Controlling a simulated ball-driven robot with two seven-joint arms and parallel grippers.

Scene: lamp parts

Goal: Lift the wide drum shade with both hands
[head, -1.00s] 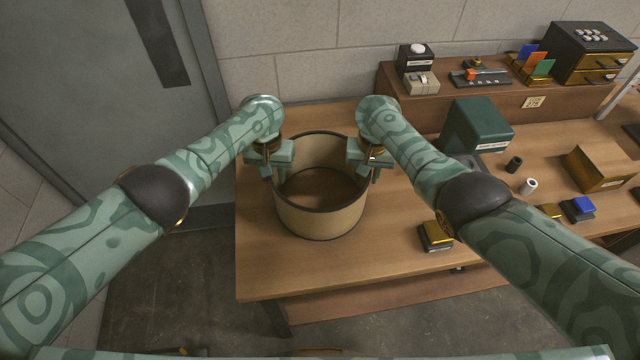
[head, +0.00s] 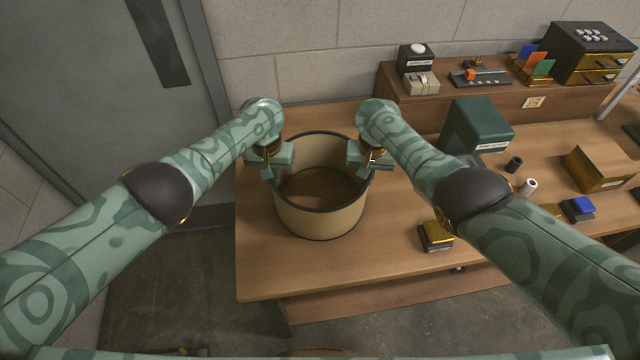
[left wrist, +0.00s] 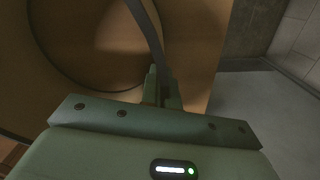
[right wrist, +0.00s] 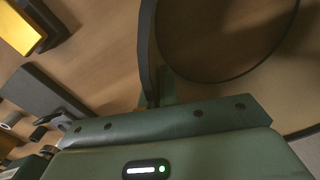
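The wide drum shade (head: 320,221) is a tan open cylinder with a dark rim, standing upright on the wooden table. My left gripper (head: 274,173) is at the left side of its rim, and my right gripper (head: 362,169) is at the right side. In the left wrist view the shade's dark rim (left wrist: 146,30) runs between the two close-set fingers (left wrist: 163,88). In the right wrist view the rim (right wrist: 147,45) runs down into the fingers (right wrist: 158,93). Both grippers look shut on the wall. The fingertips are partly hidden.
Right of the shade on the table (head: 270,275) are a black-and-gold block (head: 436,236), a green box (head: 476,127), small dark and white cylinders (head: 528,187) and a gold box (head: 600,166). A raised shelf (head: 500,98) with small devices stands behind. The table's front left is clear.

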